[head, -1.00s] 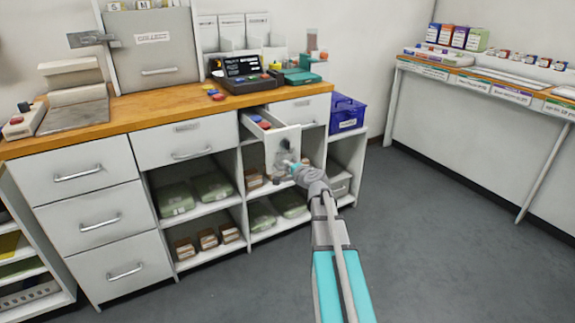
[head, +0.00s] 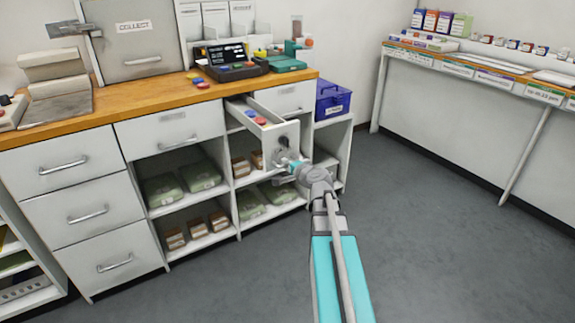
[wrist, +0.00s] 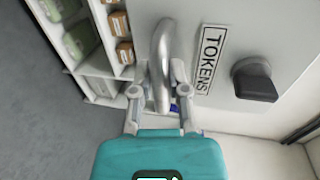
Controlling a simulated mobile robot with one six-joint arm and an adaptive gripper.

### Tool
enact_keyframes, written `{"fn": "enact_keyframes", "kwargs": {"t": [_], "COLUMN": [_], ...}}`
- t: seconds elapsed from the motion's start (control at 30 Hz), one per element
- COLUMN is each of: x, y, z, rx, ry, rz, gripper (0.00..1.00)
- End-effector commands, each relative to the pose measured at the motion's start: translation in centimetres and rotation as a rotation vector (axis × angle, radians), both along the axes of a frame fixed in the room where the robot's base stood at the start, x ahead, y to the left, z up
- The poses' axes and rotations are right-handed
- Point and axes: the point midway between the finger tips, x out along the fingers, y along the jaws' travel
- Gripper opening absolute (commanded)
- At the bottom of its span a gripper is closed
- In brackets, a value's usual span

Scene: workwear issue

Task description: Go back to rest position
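My gripper (head: 287,160) is at the front of the pulled-out drawer (head: 285,131) under the wooden counter. In the wrist view, my gripper (wrist: 162,85) has one finger on each side of the metal drawer handle (wrist: 161,45), and the fingertips come in close against it. The drawer front (wrist: 215,20) carries a TOKENS label (wrist: 210,58) and a black knob (wrist: 254,81). Red and blue pieces show inside the drawer in the head view. My arm reaches forward from the bottom of the head view; it hides the lower part of the drawer front.
The wooden counter (head: 110,127) holds a dark device (head: 229,62) and loose tokens. Shelves below hold green packs (head: 203,175) and brown boxes (head: 197,228). A blue box (head: 333,100) stands right of the drawer. The grey floor (head: 440,240) to the right is clear.

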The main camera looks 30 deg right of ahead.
Motion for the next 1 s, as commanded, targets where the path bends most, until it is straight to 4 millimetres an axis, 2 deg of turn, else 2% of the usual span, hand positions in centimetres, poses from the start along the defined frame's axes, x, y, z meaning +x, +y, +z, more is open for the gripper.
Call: {"fn": "enact_keyframes", "kwargs": {"t": [0.03, 0.13, 0.73, 1.0], "x": [0.0, 0.0, 0.0, -0.6], "y": [0.0, 0.0, 0.0, 1.4], "z": [0.0, 0.0, 0.0, 0.4], "rx": [0.0, 0.0, -0.002, -0.05], "ry": [0.0, 0.0, 0.0, 0.027], "rz": [0.0, -0.001, -0.001, 0.045], "gripper": [0.35, 0.54, 0.54, 0.54]}}
